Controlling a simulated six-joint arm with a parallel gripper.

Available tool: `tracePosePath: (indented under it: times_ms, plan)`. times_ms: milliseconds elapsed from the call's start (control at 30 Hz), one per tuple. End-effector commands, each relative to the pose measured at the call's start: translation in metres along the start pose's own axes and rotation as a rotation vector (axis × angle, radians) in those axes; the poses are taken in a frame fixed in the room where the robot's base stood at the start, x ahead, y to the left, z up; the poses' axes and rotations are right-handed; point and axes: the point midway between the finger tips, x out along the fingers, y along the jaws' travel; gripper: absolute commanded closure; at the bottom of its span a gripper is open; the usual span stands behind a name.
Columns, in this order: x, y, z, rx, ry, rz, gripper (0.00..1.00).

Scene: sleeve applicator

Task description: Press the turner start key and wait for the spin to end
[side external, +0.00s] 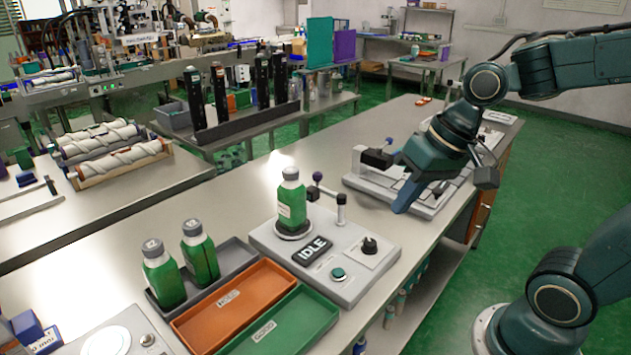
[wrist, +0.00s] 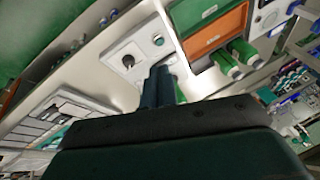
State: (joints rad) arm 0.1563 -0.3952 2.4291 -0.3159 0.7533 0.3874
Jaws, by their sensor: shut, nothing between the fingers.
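The turner (side external: 300,283) is a grey panel on the bench with a dark display reading IDLE (side external: 312,250). A round teal key (side external: 338,273) sits near its front edge, and a black knob (side external: 370,246) is to the right of it. My gripper (side external: 401,208) is shut and empty, above the bench to the right of the turner, apart from the key. In the wrist view my fingers (wrist: 161,82) point toward the panel; the key (wrist: 158,40) and knob (wrist: 127,60) show beyond them.
A grey tray (side external: 235,254) holds two green bottles, left of the turner. An orange tray (side external: 225,310) and a green tray (side external: 300,325) lie in front of it. Another grey fixture (side external: 375,182) with a black clamp stands beside my gripper. A small post with a lever rises behind the knob.

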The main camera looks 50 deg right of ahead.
Motion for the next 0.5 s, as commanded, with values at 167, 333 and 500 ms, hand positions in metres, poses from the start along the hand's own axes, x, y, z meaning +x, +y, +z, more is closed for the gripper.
tracePosePath:
  times_ms: [167,333,500]
  plan:
    - [0.019,-0.005,-0.011,0.118,-0.058,-0.052,1.0]
    - [0.036,-0.01,-0.021,0.234,-0.114,-0.105,1.0]
    - [0.053,-0.014,-0.03,0.36,-0.174,-0.161,1.0]
